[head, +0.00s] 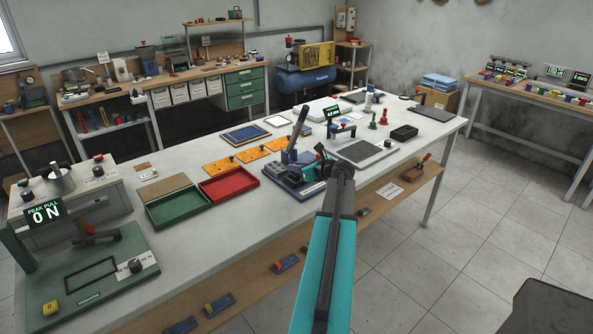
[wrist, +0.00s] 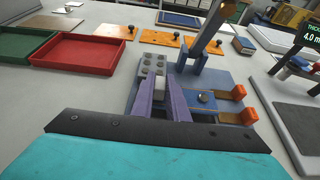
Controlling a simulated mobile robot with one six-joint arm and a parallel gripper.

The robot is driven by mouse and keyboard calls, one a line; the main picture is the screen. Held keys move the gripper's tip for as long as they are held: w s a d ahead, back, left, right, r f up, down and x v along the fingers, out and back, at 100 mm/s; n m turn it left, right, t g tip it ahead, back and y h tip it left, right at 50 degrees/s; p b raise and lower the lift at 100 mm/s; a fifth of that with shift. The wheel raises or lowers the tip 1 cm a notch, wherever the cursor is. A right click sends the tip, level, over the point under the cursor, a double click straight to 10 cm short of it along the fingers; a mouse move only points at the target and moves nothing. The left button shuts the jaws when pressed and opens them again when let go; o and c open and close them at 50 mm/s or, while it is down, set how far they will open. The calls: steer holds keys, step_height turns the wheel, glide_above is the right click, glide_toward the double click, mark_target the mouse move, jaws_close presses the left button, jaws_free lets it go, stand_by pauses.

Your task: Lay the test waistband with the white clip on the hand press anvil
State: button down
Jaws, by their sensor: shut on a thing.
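The hand press (head: 285,182) stands on a blue base mid-table, with its grey lever (head: 299,125) raised; the lever also shows in the wrist view (wrist: 209,30). My gripper (head: 321,152) is over the right side of the press. The anvil is not clearly visible.
Green (head: 180,203) and red (head: 229,184) trays and orange plates (head: 220,165) lie left of the press. A dark grey plate (head: 362,151) and black box (head: 404,132) are to the right. Blue pieces (head: 288,263) lie on the lower shelf.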

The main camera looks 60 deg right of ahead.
steer(key=shift+f, duration=0.85)
steer(key=shift+f, duration=0.1)
steer(key=c, duration=1.7)
jaws_free()
steer(key=shift+c, duration=0.2)
steer(key=b+v, duration=0.2)
steer(key=v, duration=1)
steer(key=shift+s, duration=0.1)
